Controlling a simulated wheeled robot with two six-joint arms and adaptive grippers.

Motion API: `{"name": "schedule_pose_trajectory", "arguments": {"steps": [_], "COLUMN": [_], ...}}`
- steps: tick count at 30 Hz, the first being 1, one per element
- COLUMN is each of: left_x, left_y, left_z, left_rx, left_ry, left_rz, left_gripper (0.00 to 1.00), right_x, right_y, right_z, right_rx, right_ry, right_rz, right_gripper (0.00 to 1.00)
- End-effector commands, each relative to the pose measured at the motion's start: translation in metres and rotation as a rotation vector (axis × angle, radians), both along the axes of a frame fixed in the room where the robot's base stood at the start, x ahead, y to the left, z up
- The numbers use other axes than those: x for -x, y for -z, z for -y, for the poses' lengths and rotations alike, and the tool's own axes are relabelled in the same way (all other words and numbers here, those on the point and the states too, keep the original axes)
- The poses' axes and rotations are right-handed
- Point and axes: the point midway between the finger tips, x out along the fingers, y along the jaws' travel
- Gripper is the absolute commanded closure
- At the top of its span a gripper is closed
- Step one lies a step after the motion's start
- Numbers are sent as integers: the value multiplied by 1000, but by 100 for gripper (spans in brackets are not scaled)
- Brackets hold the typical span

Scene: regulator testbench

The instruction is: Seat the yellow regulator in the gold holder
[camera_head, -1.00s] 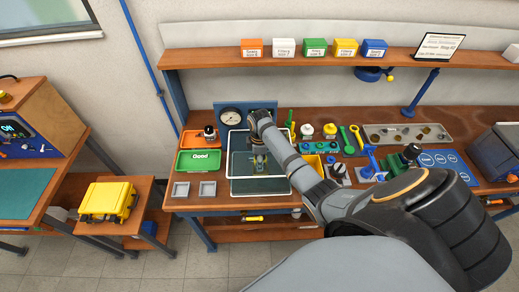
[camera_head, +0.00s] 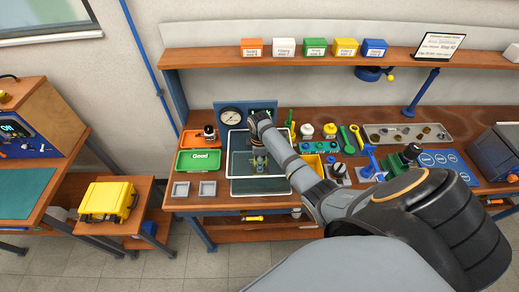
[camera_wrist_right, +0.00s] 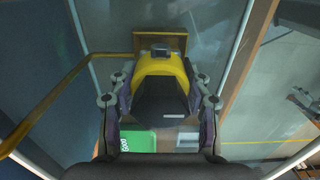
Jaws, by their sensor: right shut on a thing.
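The yellow regulator (camera_wrist_right: 158,66), with a dark knob on top, is between the fingers of my right gripper (camera_wrist_right: 158,88) in the right wrist view. The gripper is shut on it. The gold holder (camera_wrist_right: 174,36) shows just beyond the regulator, and the regulator covers part of it. I cannot tell whether the two touch. In the head view my right gripper (camera_head: 259,160) is inside the clear-walled bench station with the white rim, and my forearm hides part of it. My left gripper is not in view.
A gold pipe (camera_wrist_right: 62,88) runs left from near the holder. Clear walls with a white rim (camera_head: 232,193) surround the gripper. A green "Good" tray (camera_head: 199,168) and a pressure gauge (camera_head: 231,116) are close by. Tools and knobs fill the bench to the right.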

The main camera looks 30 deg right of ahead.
Motion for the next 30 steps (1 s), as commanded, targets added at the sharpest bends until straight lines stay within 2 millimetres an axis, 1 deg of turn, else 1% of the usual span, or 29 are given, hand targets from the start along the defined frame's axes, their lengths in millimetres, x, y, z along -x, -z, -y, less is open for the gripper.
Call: {"name": "schedule_pose_trajectory", "arguments": {"steps": [15, 30], "left_x": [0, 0], "left_y": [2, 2], "left_z": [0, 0], "left_rx": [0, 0], "left_ry": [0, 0], "left_rz": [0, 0], "left_gripper": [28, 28], "right_x": [-1, -1], "right_y": [9, 10], "right_z": [0, 0], "right_rx": [0, 0], "right_ry": [0, 0], "right_rz": [1, 2], "right_gripper": [100, 100]}}
